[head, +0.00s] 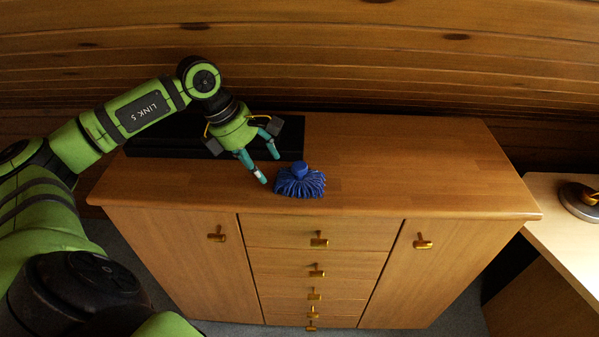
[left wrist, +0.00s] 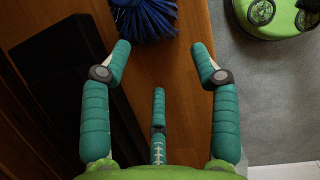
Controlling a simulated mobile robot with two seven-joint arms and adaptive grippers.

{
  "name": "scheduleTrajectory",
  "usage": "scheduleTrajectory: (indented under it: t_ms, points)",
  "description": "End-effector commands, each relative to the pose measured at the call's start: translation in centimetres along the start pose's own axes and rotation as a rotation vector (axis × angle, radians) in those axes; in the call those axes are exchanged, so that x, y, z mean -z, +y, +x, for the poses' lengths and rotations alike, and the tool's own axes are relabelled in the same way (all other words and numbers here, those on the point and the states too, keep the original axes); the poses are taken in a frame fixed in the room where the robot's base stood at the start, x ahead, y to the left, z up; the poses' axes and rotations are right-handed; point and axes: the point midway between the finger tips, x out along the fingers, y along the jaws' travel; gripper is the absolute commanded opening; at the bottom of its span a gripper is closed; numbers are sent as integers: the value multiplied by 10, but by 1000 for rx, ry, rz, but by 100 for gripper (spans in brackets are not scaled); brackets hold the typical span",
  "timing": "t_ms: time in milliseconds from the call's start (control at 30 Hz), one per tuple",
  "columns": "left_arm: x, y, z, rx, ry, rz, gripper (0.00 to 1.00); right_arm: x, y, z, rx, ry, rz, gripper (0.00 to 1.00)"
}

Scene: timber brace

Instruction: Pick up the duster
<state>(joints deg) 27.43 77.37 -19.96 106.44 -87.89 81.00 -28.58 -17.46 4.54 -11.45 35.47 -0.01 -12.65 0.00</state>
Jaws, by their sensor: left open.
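The duster (head: 300,182) is blue with a bristly fringe and a rounded blue top. It stands on the wooden cabinet top (head: 400,165), near the front edge. My left gripper (head: 269,166) is open and empty, just left of the duster and apart from it. In the left wrist view the duster (left wrist: 143,18) shows at the top, partly cut off by the frame, beyond the spread teal fingers of my left gripper (left wrist: 160,62). My right gripper is not in view.
A flat black object (head: 170,140) lies on the cabinet top behind my left gripper; it shows dark in the left wrist view (left wrist: 75,95). The cabinet top right of the duster is clear. A lighter table (head: 560,215) with a round metallic object (head: 582,200) stands at right.

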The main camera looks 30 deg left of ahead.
Motion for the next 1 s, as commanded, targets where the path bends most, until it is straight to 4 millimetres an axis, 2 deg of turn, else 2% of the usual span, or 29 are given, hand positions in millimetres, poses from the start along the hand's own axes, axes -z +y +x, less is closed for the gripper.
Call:
scheduleTrajectory:
  t_ms: [33, 100, 433, 700, 833, 1000]
  points:
    - [-11, -1, -1, 2, -6, 3, 62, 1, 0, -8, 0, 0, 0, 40]
    - [-18, 0, 3, 2, -6, 2, 62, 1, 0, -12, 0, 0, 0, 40]
    - [-38, 0, 13, 1, -4, 1, 62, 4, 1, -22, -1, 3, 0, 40]
    - [-76, -1, 27, 2, -3, 1, 62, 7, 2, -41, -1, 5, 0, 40]
    - [-73, 0, 39, 1, 1, -1, 62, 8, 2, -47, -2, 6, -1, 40]
    - [-72, 0, 42, -1, 0, 0, 62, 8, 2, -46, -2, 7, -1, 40]
